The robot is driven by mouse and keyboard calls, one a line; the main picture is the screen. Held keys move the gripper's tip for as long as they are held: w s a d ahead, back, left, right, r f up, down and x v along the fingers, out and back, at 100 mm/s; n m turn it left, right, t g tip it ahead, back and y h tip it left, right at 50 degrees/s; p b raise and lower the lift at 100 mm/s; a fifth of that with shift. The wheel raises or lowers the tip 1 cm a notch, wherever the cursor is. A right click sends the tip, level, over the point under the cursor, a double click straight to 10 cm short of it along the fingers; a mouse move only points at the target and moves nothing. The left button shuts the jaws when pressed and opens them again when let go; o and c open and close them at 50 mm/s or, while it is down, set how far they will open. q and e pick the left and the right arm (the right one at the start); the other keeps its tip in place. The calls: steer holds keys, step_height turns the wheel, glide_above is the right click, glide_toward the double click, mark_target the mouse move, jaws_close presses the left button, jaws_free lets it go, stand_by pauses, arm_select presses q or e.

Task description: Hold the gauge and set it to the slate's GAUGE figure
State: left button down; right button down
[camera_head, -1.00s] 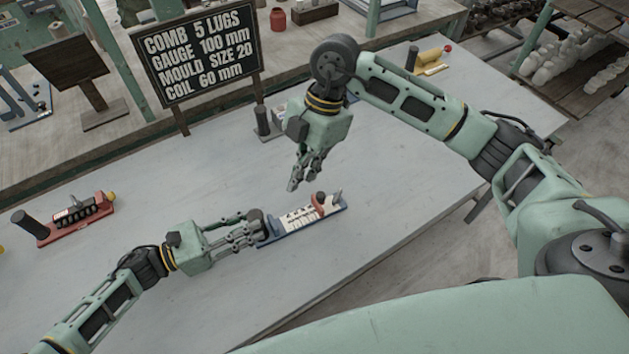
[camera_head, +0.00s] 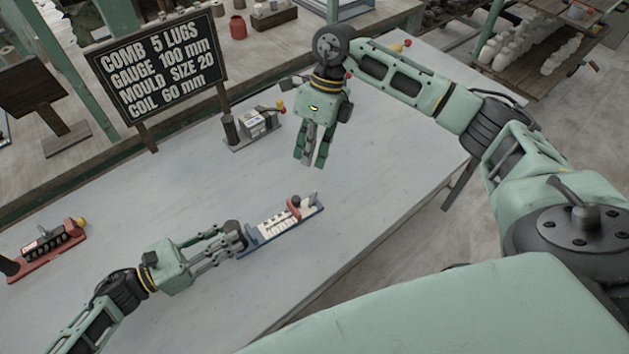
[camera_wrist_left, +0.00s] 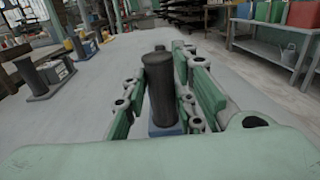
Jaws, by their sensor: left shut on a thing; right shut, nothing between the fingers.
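In the left wrist view the dark handle (camera_wrist_left: 160,92) stands between the fingers over the blue base (camera_wrist_left: 167,131). My right gripper (camera_head: 311,162) is shut and empty, pointing down above and behind the gauge, apart from it. The scale's marks are too small to read.
A red-based tool (camera_head: 48,252) lies at the far left of the table.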

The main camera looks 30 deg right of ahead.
mark_target(296, 205)
steer(key=w+d+n, duration=0.2)
steer(key=d+n, duration=0.6)
steer(key=n, duration=0.7)
steer(key=shift+y, duration=0.3)
steer(key=x, duration=1)
steer(key=shift+s, duration=0.2)
steer(key=a, duration=0.1)
steer(key=s+a, duration=0.1)
steer(key=a, duration=0.1)
steer(key=shift+f, duration=0.25)
steer(key=shift+s+a, duration=0.2)
steer(key=shift+a, duration=0.2)
steer(key=shift+s+a, duration=0.2)
steer(key=shift+a, duration=0.6)
steer(key=shift+d, duration=0.1)
